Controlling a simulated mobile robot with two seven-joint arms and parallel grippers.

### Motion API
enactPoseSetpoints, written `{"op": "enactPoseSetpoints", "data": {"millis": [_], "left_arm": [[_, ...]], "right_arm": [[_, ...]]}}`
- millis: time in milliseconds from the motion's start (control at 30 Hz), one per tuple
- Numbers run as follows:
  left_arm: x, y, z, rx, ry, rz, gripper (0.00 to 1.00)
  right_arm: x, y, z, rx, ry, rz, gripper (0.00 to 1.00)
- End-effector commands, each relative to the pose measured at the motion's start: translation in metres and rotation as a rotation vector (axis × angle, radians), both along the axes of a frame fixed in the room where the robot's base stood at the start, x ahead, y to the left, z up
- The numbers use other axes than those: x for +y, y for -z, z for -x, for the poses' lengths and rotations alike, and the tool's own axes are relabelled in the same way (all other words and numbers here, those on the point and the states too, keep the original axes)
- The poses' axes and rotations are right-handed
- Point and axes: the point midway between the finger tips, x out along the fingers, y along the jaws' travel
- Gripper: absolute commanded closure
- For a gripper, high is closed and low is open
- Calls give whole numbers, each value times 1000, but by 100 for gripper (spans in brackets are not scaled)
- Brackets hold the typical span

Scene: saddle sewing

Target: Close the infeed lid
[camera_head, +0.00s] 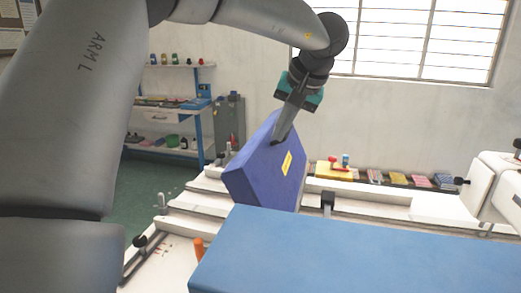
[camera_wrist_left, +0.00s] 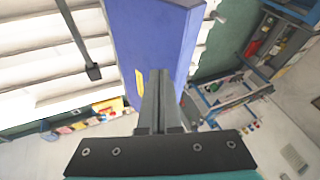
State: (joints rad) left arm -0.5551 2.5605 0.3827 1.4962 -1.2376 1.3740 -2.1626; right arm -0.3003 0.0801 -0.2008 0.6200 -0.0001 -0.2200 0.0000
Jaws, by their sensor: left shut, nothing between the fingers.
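The infeed lid appears to be the blue-purple panel (camera_head: 265,172) with a yellow label, tilted up from the white machine bed in the head view. It also shows in the left wrist view (camera_wrist_left: 150,35). My left gripper (camera_head: 276,141) is shut and empty, with its fingertips at the upper part of the lid. In the left wrist view the shut fingers (camera_wrist_left: 157,75) overlap the lid's face near its edge; I cannot tell whether they press on it. The lid's hinge is not clearly visible. My right gripper is not in view.
A flat lighter-blue panel (camera_head: 350,258) covers the front right. A white machine head (camera_head: 496,187) stands at the right. An orange knob (camera_head: 199,250) and a black clamp (camera_head: 328,198) are near the lid. A blue shelf rack (camera_head: 199,125) stands at the back left.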

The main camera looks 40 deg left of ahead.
Motion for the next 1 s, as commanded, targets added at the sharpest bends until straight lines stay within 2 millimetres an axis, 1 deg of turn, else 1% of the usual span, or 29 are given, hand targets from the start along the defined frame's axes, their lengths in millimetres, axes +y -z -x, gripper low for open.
{"op": "enactPoseSetpoints", "data": {"millis": [33,167,300,500,667,1000], "left_arm": [[6,12,-1,3,-1,-1,100],[20,37,-4,4,-1,0,100],[34,41,4,-2,-1,0,100],[46,48,11,-2,0,3,100],[50,50,14,-1,-1,2,100],[50,50,14,-2,-1,4,100]], "right_arm": [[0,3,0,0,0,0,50],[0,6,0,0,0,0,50],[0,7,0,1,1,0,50],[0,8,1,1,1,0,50],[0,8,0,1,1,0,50],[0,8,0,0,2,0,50]]}}
